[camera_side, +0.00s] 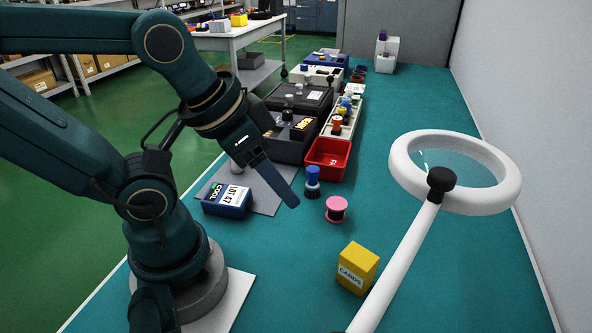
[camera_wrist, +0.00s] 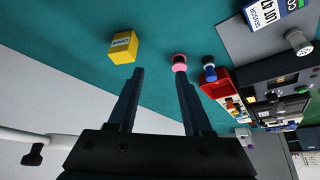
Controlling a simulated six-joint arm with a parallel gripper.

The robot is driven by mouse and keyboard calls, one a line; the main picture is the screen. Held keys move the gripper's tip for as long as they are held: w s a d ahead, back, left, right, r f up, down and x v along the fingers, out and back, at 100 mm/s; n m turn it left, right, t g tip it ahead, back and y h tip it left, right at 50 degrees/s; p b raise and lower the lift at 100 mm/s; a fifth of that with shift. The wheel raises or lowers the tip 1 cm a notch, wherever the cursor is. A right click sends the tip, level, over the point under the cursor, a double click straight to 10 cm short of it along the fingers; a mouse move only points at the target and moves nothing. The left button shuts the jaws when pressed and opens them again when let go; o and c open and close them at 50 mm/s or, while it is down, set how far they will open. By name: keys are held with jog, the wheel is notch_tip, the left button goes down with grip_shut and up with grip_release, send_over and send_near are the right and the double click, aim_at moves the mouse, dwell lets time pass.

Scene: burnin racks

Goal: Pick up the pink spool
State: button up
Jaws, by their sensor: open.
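The pink spool (camera_side: 336,209) stands on the teal bench top, right of a blue spool with a dark base (camera_side: 312,182). In the wrist view the pink spool (camera_wrist: 179,63) shows just beyond the tip of the right-hand finger, partly hidden by it. My gripper (camera_side: 294,202) is above the bench, left of the pink spool in the side view. Its fingers (camera_wrist: 160,75) are spread wide in the wrist view, with only bare bench between them.
A yellow cards box (camera_side: 357,268) stands in front of the spool. A red bin (camera_side: 328,158) and equipment units lie behind it. A blue lot box (camera_side: 227,200) sits on a grey mat at the left. A white ring lamp (camera_side: 455,204) overhangs the right side.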

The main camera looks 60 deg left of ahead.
jog(key=o, duration=0.4)
jog(key=shift+r, duration=0.1)
